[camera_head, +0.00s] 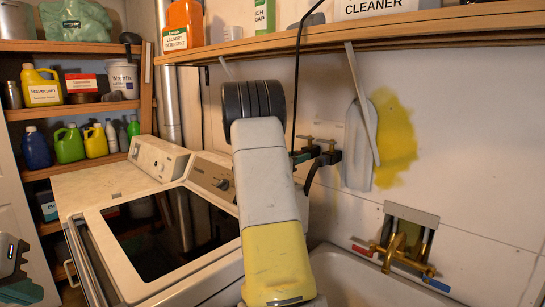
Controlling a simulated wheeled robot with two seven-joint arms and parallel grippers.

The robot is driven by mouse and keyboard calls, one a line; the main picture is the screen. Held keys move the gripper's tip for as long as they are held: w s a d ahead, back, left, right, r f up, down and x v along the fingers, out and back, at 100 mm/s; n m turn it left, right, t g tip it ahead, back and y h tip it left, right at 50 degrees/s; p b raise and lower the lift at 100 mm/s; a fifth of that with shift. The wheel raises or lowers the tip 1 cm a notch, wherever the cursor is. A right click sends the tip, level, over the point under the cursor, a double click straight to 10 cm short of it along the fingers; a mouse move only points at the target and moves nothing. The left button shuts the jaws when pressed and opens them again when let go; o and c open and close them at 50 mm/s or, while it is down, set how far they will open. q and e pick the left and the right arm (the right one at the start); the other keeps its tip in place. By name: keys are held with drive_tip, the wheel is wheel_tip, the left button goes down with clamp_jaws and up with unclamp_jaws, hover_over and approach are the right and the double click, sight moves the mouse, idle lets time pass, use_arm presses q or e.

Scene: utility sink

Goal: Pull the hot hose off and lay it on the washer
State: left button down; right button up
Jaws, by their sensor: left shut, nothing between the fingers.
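The washer (78,192) is white with a dark glass lid and stands at the left. My left gripper (14,270) shows partly at the lower left edge, shut and empty, in front of the washer's left side and apart from the hoses.
A wooden shelf (420,30) with bottles runs above the valves. A brass faucet (398,250) and white sink (345,275) are at the lower right. A grey-white paddle-like thing (358,150) hangs by a yellow stain. Shelves with jugs (70,145) stand left. The washer's lid is clear.

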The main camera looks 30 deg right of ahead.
clamp_jaws()
drive_tip(key=shift+a, duration=0.1)
drive_tip(key=shift+v, duration=2.95)
drive_tip(key=shift+r, duration=0.1)
